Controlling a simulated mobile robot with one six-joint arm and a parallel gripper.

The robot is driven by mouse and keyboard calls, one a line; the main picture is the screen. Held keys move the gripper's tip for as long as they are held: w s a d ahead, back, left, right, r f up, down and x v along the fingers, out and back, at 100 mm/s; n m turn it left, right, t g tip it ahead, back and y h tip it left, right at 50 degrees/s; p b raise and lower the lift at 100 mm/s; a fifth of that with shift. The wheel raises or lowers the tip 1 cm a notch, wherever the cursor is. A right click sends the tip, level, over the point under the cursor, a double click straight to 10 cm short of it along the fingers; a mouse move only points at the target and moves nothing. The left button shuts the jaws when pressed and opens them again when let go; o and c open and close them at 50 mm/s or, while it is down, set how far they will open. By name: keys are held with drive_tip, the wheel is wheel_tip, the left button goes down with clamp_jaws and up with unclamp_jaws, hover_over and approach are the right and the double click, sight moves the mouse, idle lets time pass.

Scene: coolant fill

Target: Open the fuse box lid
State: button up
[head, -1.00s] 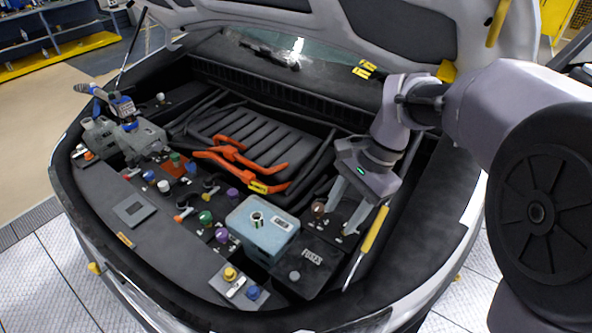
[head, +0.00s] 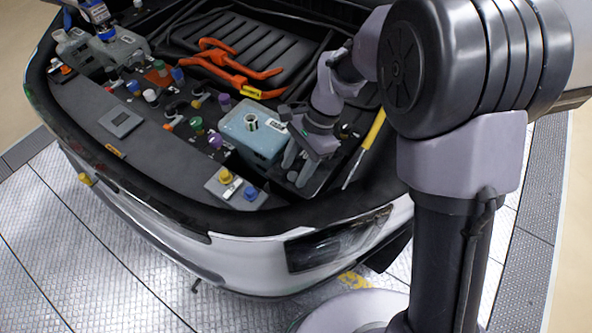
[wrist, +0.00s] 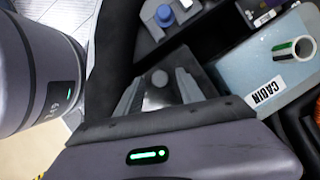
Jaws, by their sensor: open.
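The fuse box (head: 318,180) is a black box at the front right of the engine bay, right of a pale blue tank. In the head view my gripper and wrist cover most of it, and its label is hidden. In the wrist view its dark lid (wrist: 157,100) shows between my fingers, with a round grey knob (wrist: 160,78) near the fingertips. The lid looks shut, though much of it is hidden. My gripper (head: 297,168) is open and points down over the box, one finger on each side of the knob. I cannot tell whether the fingers touch it.
The pale blue tank (head: 252,138), marked CABIN in the wrist view, stands close left of my gripper with an open neck. Yellow and blue caps (head: 226,177) sit at the front left. Orange cables (head: 235,68) lie behind.

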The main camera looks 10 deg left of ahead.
drive_tip(key=shift+c, duration=0.3)
clamp_jaws()
idle(1.2)
